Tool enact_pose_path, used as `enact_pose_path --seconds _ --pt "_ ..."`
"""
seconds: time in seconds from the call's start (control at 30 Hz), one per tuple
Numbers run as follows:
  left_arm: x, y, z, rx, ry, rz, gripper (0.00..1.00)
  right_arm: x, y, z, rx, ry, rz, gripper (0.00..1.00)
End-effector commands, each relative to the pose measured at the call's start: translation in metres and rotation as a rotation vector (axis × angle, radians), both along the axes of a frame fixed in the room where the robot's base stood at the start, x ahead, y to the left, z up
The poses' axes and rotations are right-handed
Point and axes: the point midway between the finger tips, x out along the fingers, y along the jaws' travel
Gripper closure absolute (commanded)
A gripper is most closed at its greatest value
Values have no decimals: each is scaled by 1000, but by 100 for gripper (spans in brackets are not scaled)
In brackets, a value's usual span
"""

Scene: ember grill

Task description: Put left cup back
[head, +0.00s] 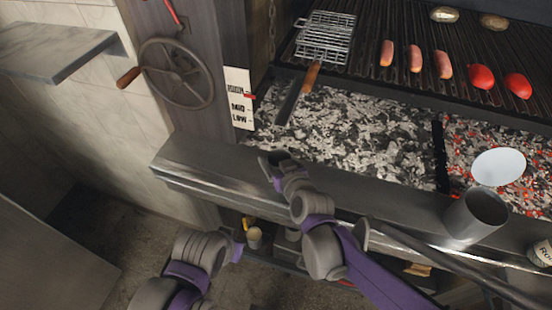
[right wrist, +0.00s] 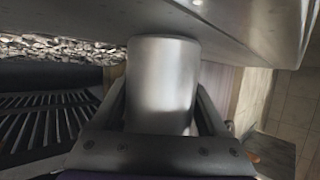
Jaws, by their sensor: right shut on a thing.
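My right gripper (head: 277,168) is at the left part of the metal front ledge, below the charcoal bed. In the right wrist view the smooth silvery cup (right wrist: 162,85) sits between the two fingers (right wrist: 160,115). I cannot tell whether its base touches the ledge. A second metal cup (head: 477,216) stands on the ledge at the right. Part of my left arm shows at the bottom left, but its gripper cannot be seen.
The ledge (head: 370,203) is bare between the cups. A white disc (head: 498,167) shows over the glowing coals. The grill grate (head: 375,72) holds sausages, tomatoes and a wire basket (head: 326,38). A crank wheel (head: 178,73) is on the left post. Below is a lower shelf with small items.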

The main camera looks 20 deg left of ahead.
Motion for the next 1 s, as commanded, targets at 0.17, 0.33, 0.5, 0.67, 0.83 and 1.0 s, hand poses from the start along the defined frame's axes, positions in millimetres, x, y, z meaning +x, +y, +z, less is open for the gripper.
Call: enact_pose_path --seconds 0.17,0.33,0.5,0.67,0.83,1.0 --pt "0 0 -3 0 1 0 100 0 0 -4 0 0 0 85" --pt "0 0 -3 0 1 0 100 0 0 -3 0 0 0 0" --pt "0 0 -3 0 1 0 100 0 0 -3 0 0 0 0" --pt "0 0 2 0 -1 0 100 0 0 2 0 0 0 0" --pt "0 0 3 0 -1 0 100 -18 -14 10 0 0 -1 0" --pt "1 0 7 0 -2 0 100 -43 -33 24 0 0 -1 0"
